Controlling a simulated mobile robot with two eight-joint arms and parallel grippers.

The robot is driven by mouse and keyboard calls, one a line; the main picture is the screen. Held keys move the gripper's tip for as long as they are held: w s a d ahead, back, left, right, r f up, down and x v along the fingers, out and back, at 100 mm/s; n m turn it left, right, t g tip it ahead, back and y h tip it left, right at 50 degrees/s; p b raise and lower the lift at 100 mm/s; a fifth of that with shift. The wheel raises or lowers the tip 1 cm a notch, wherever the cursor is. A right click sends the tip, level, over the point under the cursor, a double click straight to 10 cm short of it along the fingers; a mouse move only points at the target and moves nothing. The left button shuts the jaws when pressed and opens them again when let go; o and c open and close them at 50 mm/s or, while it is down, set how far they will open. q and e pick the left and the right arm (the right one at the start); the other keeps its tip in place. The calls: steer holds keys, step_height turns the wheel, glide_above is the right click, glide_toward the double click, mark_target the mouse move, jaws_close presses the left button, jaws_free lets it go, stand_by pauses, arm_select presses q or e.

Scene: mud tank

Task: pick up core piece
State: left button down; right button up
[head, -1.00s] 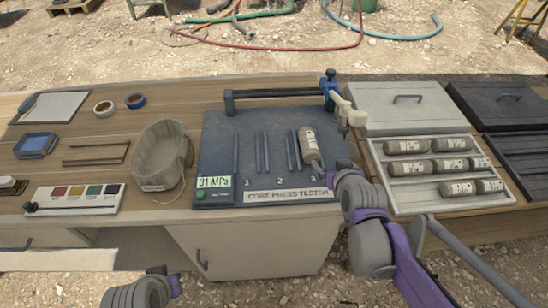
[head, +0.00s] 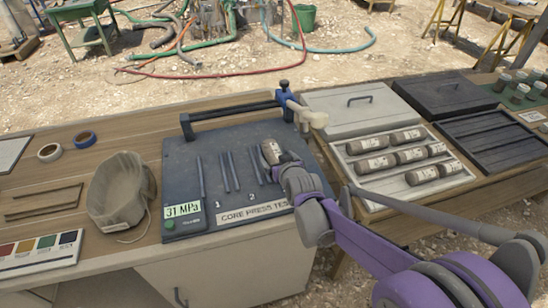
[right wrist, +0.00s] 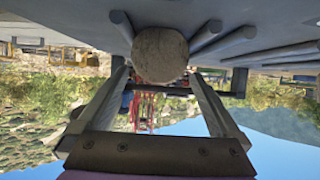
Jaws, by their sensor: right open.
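A grey-brown core piece (head: 270,151) with a pale label lies on the dark core press tester (head: 218,190), at its right-hand slot. My right gripper (head: 281,163) is at the near end of this piece and hides part of it. In the right wrist view the round end of the core piece (right wrist: 160,55) shows between the far ends of the two fingers (right wrist: 157,78). The fingers are apart, one on each side; whether either touches it I cannot tell. My left gripper is out of view.
A pale tray (head: 350,180) with several labelled cores stands right of the tester, beside an empty dark tray (head: 490,143). A blue-ended clamp bar (head: 235,112) crosses the tester's back. A bucket-like bag (head: 120,195) stands to its left.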

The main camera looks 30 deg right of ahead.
mark_target(274, 155)
steer(key=x, duration=0.4)
steer(key=shift+w+d+f+b, duration=0.1)
steer(key=shift+w+f+b, duration=0.05)
steer(key=shift+f+b, duration=0.15)
steer(key=shift+c, duration=0.2)
jaws_close()
